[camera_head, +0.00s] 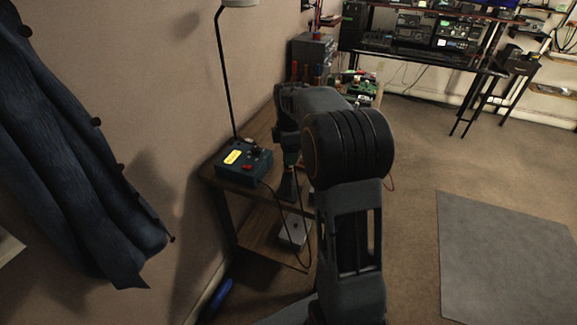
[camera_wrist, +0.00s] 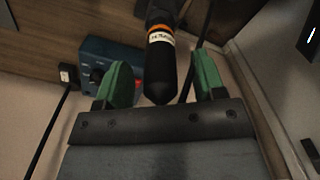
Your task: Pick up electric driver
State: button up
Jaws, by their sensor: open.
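The electric driver (camera_wrist: 160,72) appears in the wrist view as a black, round-ended body with an orange band and a white label. Its upper part runs out of the top of the picture. My gripper (camera_wrist: 163,75) is open, with one green finger pad on each side of the driver. A gap shows between the driver and both pads. In the head view my own arm reaches over the wooden table (camera_head: 208,171) and hides much of the gripper. I cannot clearly make out the driver there.
A blue-green control box (camera_head: 243,164) with a yellow label stands on the table left of my arm; it also shows in the wrist view (camera_wrist: 85,68). A thin lamp pole (camera_head: 225,75) rises behind it. A dark cord hangs off the table front. Green circuit boards (camera_head: 361,86) lie farther back.

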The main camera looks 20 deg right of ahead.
jog(key=shift+f, duration=0.9)
jog(key=shift+r, duration=0.1)
jog(key=c, duration=1)
